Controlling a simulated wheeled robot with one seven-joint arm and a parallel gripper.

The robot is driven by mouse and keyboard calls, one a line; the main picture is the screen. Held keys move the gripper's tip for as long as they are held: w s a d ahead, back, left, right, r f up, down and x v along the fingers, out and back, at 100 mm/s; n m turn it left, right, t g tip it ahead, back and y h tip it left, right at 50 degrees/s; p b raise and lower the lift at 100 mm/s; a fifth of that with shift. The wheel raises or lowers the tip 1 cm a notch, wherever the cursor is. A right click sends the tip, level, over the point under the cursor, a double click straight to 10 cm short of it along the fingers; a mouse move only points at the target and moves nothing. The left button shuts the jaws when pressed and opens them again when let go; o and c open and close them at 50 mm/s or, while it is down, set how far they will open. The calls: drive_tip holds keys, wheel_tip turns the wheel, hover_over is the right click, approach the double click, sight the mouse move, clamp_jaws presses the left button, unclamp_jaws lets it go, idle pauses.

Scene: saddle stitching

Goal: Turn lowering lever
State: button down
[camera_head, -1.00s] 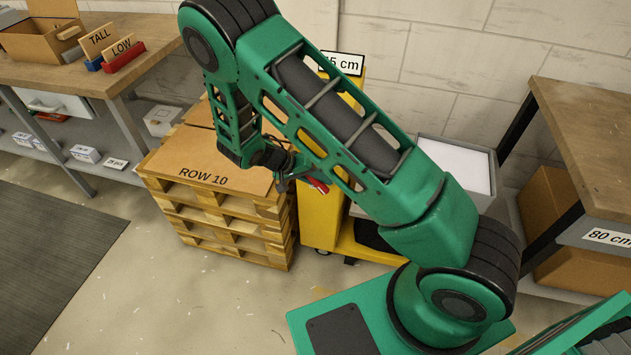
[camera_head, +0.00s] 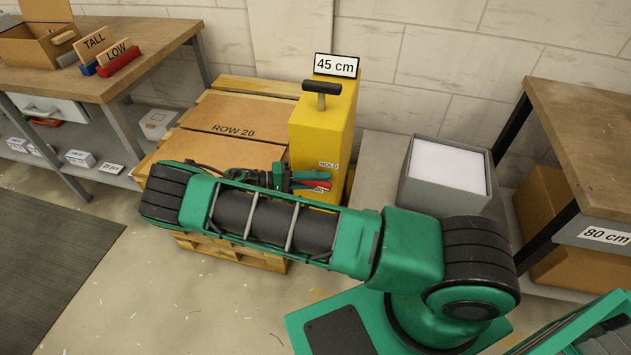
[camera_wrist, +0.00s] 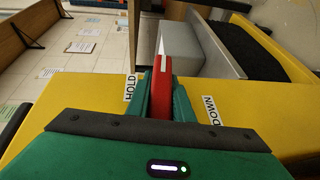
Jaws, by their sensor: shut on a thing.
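The red lowering lever (camera_wrist: 162,72) is between my gripper's fingers in the wrist view, its tip pointing away from me. My gripper (camera_wrist: 160,98) is shut on it. The lever sits on the yellow column (camera_head: 325,125), between a HOLD label (camera_wrist: 130,87) on the left and a DOWN label (camera_wrist: 212,111) on the right. It lies nearer HOLD. My arm hides the column's lower part.
A black T-handle (camera_head: 322,87) and a 45 cm sign (camera_head: 336,65) top the column. A pallet with boxes marked ROW 20 (camera_head: 232,131) stands left of it. A grey box (camera_head: 448,170) stands to the right. Wooden benches (camera_head: 150,40) flank both sides.

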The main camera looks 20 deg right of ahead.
drive_tip(key=shift+w+a+f+n+h, duration=0.15)
drive_tip(key=shift+n+h, duration=0.15)
drive_tip(key=shift+h, duration=0.5)
drive_tip(key=c, duration=1.6)
unclamp_jaws()
drive_tip(key=shift+o, duration=0.2)
drive_tip(key=shift+r, duration=0.2)
drive_tip(key=v, duration=1)
drive_tip(key=shift+w+a, duration=0.2)
drive_tip(key=shift+a, duration=0.1)
